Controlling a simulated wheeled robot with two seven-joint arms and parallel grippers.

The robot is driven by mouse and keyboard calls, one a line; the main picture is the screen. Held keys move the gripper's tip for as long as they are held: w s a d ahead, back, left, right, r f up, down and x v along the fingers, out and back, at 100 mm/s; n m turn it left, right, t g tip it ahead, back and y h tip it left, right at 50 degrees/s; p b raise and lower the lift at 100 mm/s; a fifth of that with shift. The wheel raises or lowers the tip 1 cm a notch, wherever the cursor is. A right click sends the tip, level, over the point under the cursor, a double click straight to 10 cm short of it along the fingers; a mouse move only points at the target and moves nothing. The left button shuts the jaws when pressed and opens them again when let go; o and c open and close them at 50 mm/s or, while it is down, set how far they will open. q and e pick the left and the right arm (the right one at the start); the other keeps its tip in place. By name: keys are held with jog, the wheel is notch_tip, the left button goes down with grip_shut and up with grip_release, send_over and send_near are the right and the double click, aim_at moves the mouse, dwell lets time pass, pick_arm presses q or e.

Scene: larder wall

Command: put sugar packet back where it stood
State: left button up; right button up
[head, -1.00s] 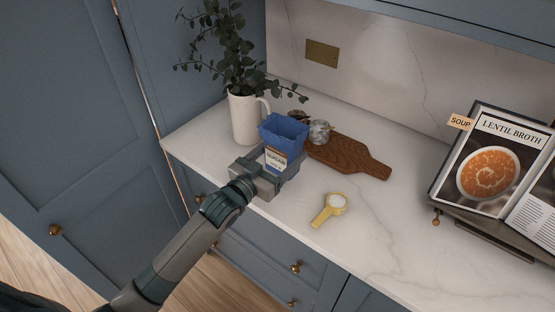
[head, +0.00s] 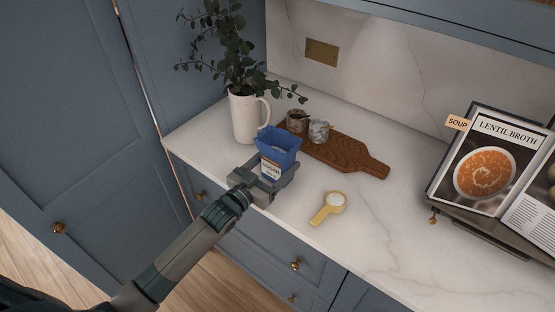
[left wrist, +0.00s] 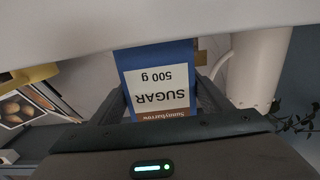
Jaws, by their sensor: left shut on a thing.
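The blue sugar packet (head: 278,150) has an open top and a white label. My left gripper (head: 270,178) is shut on it near the counter's front edge, in front of the white jug. In the left wrist view the packet (left wrist: 160,85) fills the space between the fingers, its SUGAR label upside down. I cannot tell whether its base touches the counter. A yellow scoop (head: 328,207) with white contents lies on the counter to the right of the packet. My right gripper is in neither view.
A white jug (head: 246,118) with leafy stems stands behind the packet. A wooden board (head: 350,157) lies behind and right, with two small jars (head: 318,131) at its left end. A cookbook (head: 487,165) stands at the right. The counter (head: 400,220) between is clear.

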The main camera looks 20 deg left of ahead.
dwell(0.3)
pick_arm(q)
jog(key=o, duration=1.4)
jog(key=shift+f, duration=0.15)
jog(key=b+v, duration=0.3)
jog(key=v, duration=0.7)
jog(key=shift+s+a, duration=0.1)
jog(key=shift+s, duration=0.2)
jog(key=shift+s+a, duration=0.25)
jog(key=shift+s, duration=0.4)
